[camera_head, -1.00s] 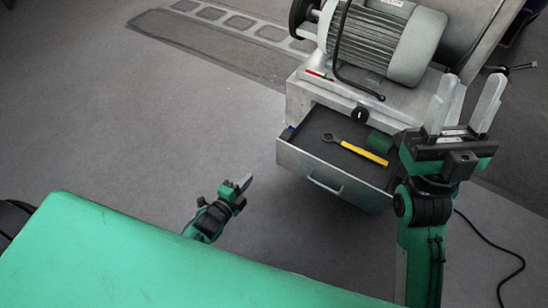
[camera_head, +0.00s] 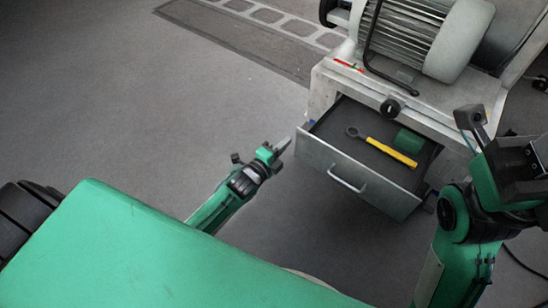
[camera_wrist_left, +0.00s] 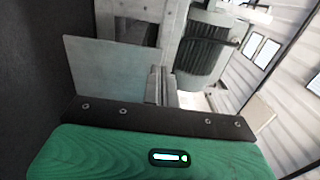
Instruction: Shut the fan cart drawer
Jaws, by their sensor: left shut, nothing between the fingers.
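The fan cart (camera_head: 322,88) stands at the upper right with its drawer (camera_head: 385,193) pulled open toward me. The drawer's grey front has a bar handle (camera_head: 348,180). A yellow-handled wrench (camera_head: 385,148) and a green object (camera_head: 409,141) lie inside. My left gripper (camera_head: 284,147) is shut and empty, just left of the drawer front's left corner, apparently not touching it. In the left wrist view its fingers (camera_wrist_left: 160,86) are together beside a flat grey panel (camera_wrist_left: 108,72), probably the drawer front. My right gripper (camera_head: 515,160) is at the right edge; its fingers are not clearly shown.
A finned motor (camera_head: 420,38) sits on top of the cart. A green surface (camera_head: 150,250) fills the lower left foreground. The grey floor (camera_head: 190,110) left of the cart is open, with a dark floor strip (camera_head: 240,40) at the back.

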